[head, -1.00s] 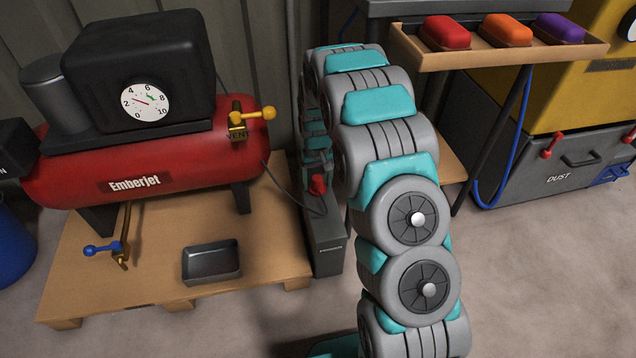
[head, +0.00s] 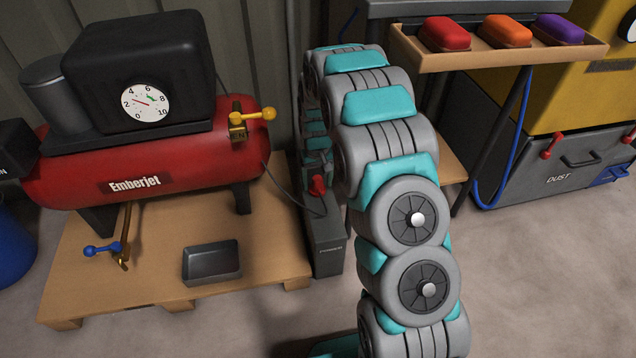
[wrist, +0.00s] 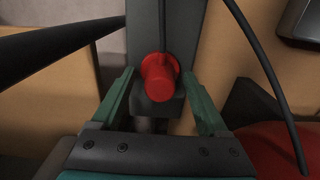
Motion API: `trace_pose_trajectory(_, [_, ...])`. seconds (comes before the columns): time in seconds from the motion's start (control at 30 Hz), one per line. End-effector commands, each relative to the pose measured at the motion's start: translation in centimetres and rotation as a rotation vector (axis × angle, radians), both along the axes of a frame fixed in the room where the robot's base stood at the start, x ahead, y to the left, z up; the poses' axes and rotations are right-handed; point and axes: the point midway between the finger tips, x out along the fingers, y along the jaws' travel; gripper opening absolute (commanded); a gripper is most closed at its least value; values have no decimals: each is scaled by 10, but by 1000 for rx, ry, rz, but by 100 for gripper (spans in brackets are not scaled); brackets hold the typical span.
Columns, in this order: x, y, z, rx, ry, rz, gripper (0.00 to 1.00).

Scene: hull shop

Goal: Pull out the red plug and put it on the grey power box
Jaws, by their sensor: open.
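The red plug (head: 318,186) sits in the top of the grey power box (head: 326,240), with a dark cable by it. The box stands at the pallet's right edge. My gripper (head: 318,160) hangs over the box close to the plug, partly hidden by my arm in the head view. In the wrist view the red plug (wrist: 159,77) shows between the two green fingers of my open gripper (wrist: 158,74), with space on both sides. I cannot tell how deep the fingers reach around it.
A red compressor (head: 150,170) with a yellow-handled valve (head: 252,115) stands on the wooden pallet (head: 255,245), left of the box. A dark tray (head: 212,262) lies on the pallet. A shelf (head: 500,58) with red, orange and purple blocks is at upper right. Floor is clear at lower right.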

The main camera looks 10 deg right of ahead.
Motion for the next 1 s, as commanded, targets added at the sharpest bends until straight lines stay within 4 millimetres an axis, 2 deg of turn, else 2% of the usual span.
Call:
trace_pose_trajectory(0.07, [0,0,0,0,0,0,74])
trace_pose_trajectory(0.7, [0,0,0,0,0,0,2])
trace_pose_trajectory(1.0, [0,0,0,0,0,0,0])
